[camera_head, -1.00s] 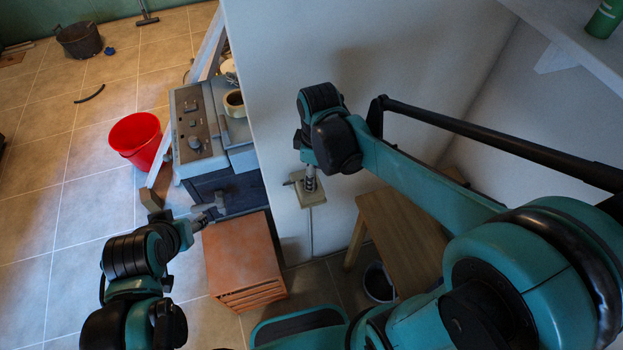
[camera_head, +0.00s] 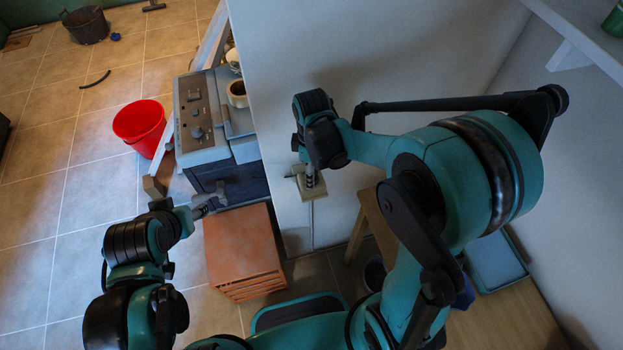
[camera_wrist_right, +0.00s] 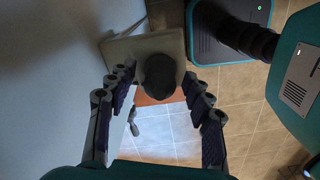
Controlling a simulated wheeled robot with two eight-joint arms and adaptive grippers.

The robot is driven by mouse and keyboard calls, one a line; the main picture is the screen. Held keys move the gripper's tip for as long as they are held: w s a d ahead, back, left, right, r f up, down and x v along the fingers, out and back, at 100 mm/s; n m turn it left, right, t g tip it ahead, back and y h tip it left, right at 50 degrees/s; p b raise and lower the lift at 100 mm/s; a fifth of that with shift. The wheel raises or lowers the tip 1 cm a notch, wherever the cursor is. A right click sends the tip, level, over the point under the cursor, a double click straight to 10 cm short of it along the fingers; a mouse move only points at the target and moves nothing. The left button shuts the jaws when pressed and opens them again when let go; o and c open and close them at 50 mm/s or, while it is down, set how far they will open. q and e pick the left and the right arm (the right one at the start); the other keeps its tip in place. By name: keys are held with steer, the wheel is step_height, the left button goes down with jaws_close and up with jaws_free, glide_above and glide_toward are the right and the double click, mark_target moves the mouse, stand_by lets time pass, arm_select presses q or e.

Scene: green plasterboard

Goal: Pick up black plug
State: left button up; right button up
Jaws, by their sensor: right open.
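The black plug (camera_wrist_right: 160,76) is round and dark in the right wrist view. It sits at a beige socket box (camera_wrist_right: 118,48) on the white wall. My right gripper (camera_wrist_right: 162,88) is open, with one finger on each side of the plug; I cannot tell whether they touch it. In the head view my right gripper (camera_head: 311,180) reaches down to the beige box (camera_head: 316,193) and hides the plug. My left gripper (camera_head: 208,204) is above the orange cabinet's top edge, away from the plug; its finger state is unclear.
The orange cabinet (camera_head: 240,250) and a grey machine (camera_head: 197,125) stand left of the wall. A wooden bench (camera_head: 375,222) is right of the box. A red bucket (camera_head: 141,124) stands on the tiled floor, which has free room at left.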

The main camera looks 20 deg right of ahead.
jaws_close()
steer(key=shift+r, duration=0.55)
steer(key=r, duration=0.2)
steer(key=s+r+p, duration=0.1)
steer(key=r, duration=0.1)
steer(key=shift+s+d, duration=0.1)
steer(key=s+r+p, duration=0.2)
steer(key=s+r, duration=0.4)
steer(key=s, duration=0.4)
steer(key=shift+s+d+p, duration=0.25)
steer(key=shift+d+p, duration=0.05)
steer(key=shift+d, duration=0.15)
steer(key=shift+f, duration=0.1)
